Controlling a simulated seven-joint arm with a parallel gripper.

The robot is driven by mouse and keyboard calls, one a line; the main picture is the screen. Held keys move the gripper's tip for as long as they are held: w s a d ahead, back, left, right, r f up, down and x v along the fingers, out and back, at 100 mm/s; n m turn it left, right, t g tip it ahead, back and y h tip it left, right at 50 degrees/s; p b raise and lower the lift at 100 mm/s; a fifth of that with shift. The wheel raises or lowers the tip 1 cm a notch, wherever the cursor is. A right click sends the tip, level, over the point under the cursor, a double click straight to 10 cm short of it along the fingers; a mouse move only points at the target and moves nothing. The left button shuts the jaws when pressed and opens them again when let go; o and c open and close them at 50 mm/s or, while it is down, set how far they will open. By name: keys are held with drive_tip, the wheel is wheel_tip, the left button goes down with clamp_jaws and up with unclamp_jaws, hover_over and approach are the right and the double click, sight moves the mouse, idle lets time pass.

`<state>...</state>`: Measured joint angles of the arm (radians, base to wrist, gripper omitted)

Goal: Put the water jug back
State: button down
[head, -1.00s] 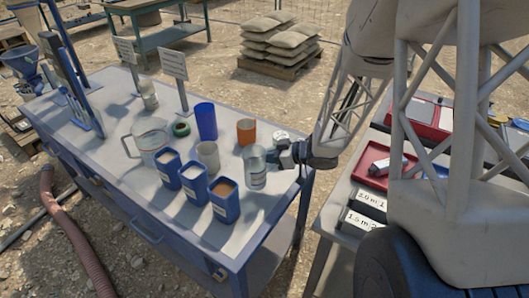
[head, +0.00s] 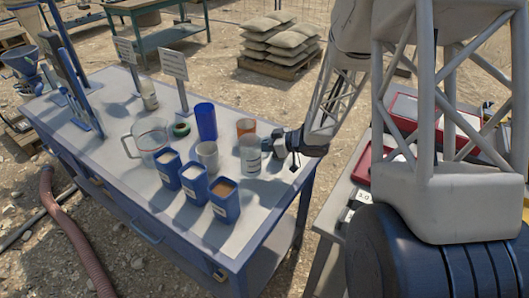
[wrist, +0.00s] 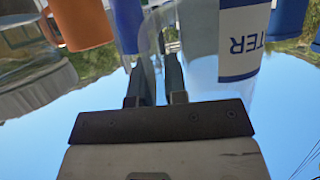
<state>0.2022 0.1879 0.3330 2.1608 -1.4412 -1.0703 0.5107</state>
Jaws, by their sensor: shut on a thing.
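The water jug (head: 250,157) is clear, with a label whose letters "TER" show in the wrist view (wrist: 243,45). It is upright at the right part of the blue-framed table (head: 255,215). My gripper (head: 270,144) reaches it from the right and is shut on its side toward me, seemingly at the clear handle. In the wrist view the two dark fingers (wrist: 163,72) close around a clear strip of the jug. I cannot tell whether its base is touching the tabletop.
Left of the jug stand a white cup (head: 207,157) and several blue labelled bins (head: 225,204). Behind it are an orange cup (head: 245,127) and a tall blue cup (head: 205,121). A glass measuring jug (head: 151,136) stands farther left. The front right table corner is clear.

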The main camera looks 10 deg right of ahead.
drive_tip(key=shift+f, duration=1.7)
drive_tip(key=shift+f, duration=0.1)
drive_tip(key=c, duration=1.1)
unclamp_jaws()
drive_tip(key=shift+c, duration=0.2)
drive_tip(key=v, duration=1.2)
drive_tip(key=shift+w+r, duration=0.1)
drive_tip(key=shift+r, duration=0.2)
